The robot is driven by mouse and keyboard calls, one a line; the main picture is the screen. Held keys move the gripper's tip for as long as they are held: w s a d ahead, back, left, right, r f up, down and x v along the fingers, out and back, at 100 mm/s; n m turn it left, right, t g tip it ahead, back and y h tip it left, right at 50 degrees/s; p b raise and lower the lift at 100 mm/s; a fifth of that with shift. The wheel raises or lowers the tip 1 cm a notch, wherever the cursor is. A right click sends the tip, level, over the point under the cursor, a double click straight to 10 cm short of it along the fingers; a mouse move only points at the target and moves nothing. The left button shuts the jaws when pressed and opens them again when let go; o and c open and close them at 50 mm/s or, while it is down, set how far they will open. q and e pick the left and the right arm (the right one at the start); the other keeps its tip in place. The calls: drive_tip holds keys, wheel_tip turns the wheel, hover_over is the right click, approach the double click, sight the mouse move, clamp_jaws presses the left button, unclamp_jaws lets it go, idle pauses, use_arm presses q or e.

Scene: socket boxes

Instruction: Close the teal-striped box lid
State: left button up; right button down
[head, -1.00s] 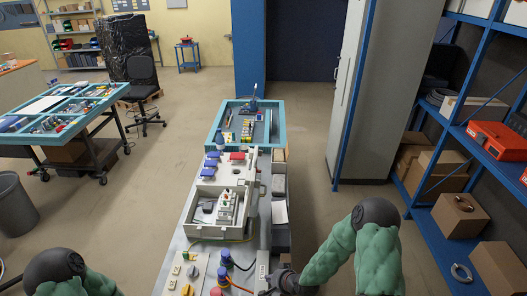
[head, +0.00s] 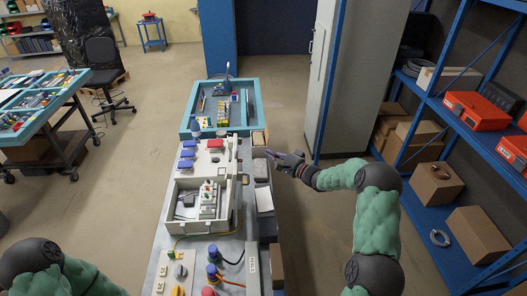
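An open grey box (head: 174,222) with sockets and a dark part inside stands on the middle of the bench. A pale panel (head: 219,158) with blue and red sockets lies just behind it. I cannot make out a teal stripe on either, nor tell for sure which piece is the lid. My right gripper (head: 270,157) is right of the panel, beyond the bench's right side, pointing left. Its fingers look apart and empty, and it appears to touch nothing. My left gripper is out of view; only my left arm shows at the lower left.
A teal-framed tray (head: 254,104) sits at the bench's far end. Coloured plugs (head: 213,273) and cables are on the near end. Bins (head: 264,199) line the bench's right side. A blue shelf (head: 430,95) with boxes stands at the right. The floor between is clear.

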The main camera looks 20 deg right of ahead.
drive_tip(key=w+a+p, duration=0.3)
drive_tip(key=w+a, duration=0.5)
drive_tip(key=shift+w, duration=0.2)
drive_tip(key=shift+a+f, duration=0.1)
